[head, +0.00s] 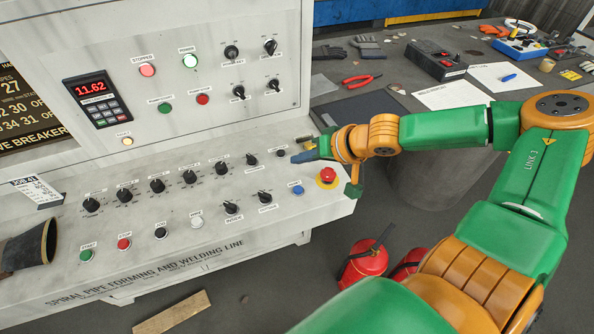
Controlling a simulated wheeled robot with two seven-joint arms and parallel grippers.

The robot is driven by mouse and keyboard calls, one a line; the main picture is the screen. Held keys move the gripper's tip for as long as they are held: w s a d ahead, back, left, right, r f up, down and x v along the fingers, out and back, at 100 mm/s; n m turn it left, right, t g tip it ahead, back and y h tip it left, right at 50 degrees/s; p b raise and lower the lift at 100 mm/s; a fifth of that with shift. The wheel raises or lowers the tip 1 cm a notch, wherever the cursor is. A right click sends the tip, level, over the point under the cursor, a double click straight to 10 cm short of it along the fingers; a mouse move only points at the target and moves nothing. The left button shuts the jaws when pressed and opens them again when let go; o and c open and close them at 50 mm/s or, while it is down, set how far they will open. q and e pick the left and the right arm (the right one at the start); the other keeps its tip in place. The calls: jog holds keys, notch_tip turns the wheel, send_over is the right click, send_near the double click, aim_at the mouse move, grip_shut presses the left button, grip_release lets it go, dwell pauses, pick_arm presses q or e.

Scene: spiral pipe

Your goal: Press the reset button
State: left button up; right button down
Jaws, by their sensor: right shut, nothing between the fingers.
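A blue button (296,188) sits near the right end of the sloping control desk (180,260); its small label is hard to read, so I cannot confirm that it is the reset button. My right gripper (299,157) is shut and empty. It appears above the blue button in the picture, near the last small dark knob (281,153), and apart from the blue button. How high it is over the desk is hard to tell. My left gripper is not in view.
A red emergency-stop knob (327,175) on yellow stands close to the blue button. Several black rotary knobs (157,185) and a row of coloured buttons (124,243) fill the desk. A dark tube (28,248) lies at the left. Red extinguishers (363,262) stand on the floor.

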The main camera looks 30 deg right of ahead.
aim_at(298, 190)
jog(key=shift+f, duration=0.1)
notch_tip(298, 190, down, 9)
jog(key=b, duration=0.8)
jog(key=shift+w+b, duration=0.1)
jog(key=shift+b, duration=0.2)
dwell(1.2)
jog(key=shift+f+b, duration=0.25)
jog(key=shift+b, duration=0.15)
jog(key=shift+f+b, duration=0.4)
jog(key=shift+b, duration=0.05)
dwell(0.4)
jog(key=shift+r, duration=0.15)
jog(key=shift+r+p, duration=0.65)
jog(key=shift+p, duration=0.15)
jog(key=shift+r, duration=0.1)
